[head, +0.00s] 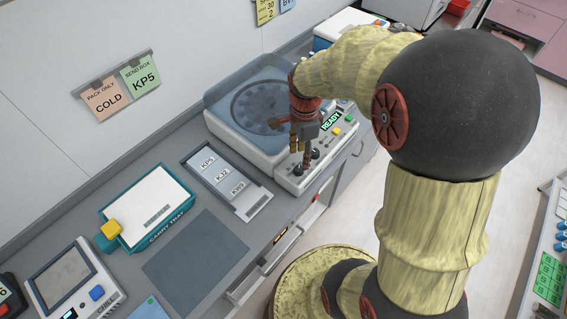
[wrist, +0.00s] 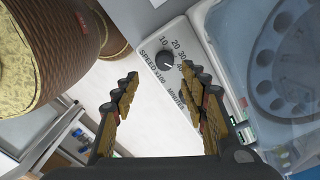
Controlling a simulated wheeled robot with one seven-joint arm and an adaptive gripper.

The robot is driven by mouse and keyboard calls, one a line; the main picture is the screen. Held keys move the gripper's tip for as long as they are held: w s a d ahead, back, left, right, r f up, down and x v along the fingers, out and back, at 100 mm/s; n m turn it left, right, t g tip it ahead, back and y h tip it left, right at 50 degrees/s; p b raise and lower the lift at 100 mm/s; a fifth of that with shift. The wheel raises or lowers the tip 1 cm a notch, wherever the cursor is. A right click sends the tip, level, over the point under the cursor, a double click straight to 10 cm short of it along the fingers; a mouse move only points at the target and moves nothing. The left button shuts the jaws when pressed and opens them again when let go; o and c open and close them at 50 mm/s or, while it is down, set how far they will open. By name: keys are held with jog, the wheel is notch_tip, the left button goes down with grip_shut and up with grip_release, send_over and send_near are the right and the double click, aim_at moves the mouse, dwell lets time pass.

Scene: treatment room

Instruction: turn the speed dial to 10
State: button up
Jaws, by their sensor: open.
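The centrifuge's front panel shows a black round dial (wrist: 166,60) in the wrist view, with numbers 10, 20, 30 and on around it. The lettering "SPEED x100" runs beside it, and "MINUTES" is printed further along. The dial's pointer is too small to read surely. My gripper (wrist: 160,72) is open and empty, its fingers spread to either side of the dial in the picture, apart from it. In the head view, my gripper (head: 306,160) hangs over the panel and partly hides its dark knobs; I cannot tell which is the speed dial there.
The centrifuge's clear lid (head: 250,100) is down beside the panel. A green READY display (head: 331,120) and coloured buttons sit on the panel. To the left are a labelled rack (head: 222,180), a carry tray (head: 150,208) and a grey mat (head: 195,262). The floor in front is clear.

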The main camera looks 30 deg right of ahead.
aim_at(299, 168)
jog(key=shift+w+r+m, duration=0.25)
jog(key=shift+w+m, duration=0.15)
jog(key=shift+m, duration=0.5)
jog(key=shift+f+m, duration=0.1)
jog(key=shift+m, duration=1.1)
notch_tip(299, 168, down, 8)
jog(key=shift+r+b, duration=0.2)
jog(key=shift+b, duration=0.55)
jog(key=shift+c, duration=1)
grip_shut()
